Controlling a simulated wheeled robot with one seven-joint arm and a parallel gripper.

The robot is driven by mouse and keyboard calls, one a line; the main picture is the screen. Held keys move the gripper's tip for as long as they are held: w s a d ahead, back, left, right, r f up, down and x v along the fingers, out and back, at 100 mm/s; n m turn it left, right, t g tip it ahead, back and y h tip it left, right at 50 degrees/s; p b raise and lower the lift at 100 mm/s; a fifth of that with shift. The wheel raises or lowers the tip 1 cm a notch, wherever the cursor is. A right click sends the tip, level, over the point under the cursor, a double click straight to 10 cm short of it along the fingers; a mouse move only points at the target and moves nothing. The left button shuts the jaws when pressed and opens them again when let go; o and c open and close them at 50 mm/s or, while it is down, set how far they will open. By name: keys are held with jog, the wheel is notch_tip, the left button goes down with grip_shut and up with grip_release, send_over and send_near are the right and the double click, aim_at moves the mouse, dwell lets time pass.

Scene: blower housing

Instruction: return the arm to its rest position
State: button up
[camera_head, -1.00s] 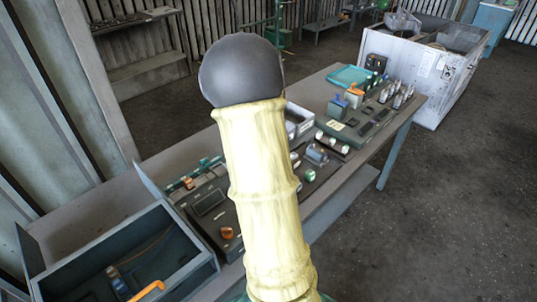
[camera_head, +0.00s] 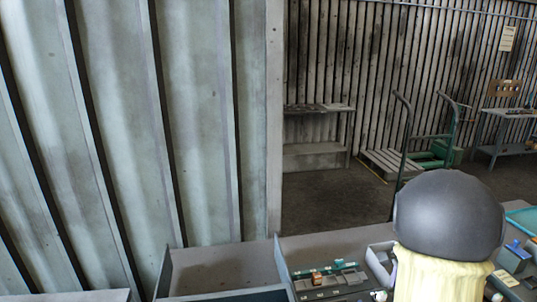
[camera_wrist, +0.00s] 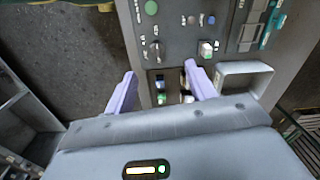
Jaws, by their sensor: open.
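My gripper (camera_wrist: 160,82) shows in the wrist view with two lavender fingers spread apart. It is open, and nothing is seen held between the fingers. In the head view only my arm's dark rounded joint and cream link show at the lower right; the gripper is hidden or out of frame there.
A grey open bin (camera_head: 220,265) stands at the bench's left end by the corrugated wall (camera_head: 190,120). A green-handled cart (camera_head: 405,150) stands behind on open floor (camera_head: 330,205).

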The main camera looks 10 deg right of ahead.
jog(key=s+a+f+n+t, duration=0.1)
jog(key=s+a+n, duration=0.2)
jog(key=a+n, duration=0.4)
jog(key=s+a+f+n+t, duration=0.1)
jog(key=s+a+n, duration=0.3)
jog(key=a+n, duration=0.4)
jog(key=a+f, duration=0.1)
jog(key=a, duration=0.6)
jog(key=shift+s+a+n, duration=0.3)
jog(key=shift+a, duration=0.05)
jog(key=shift+c, duration=0.4)
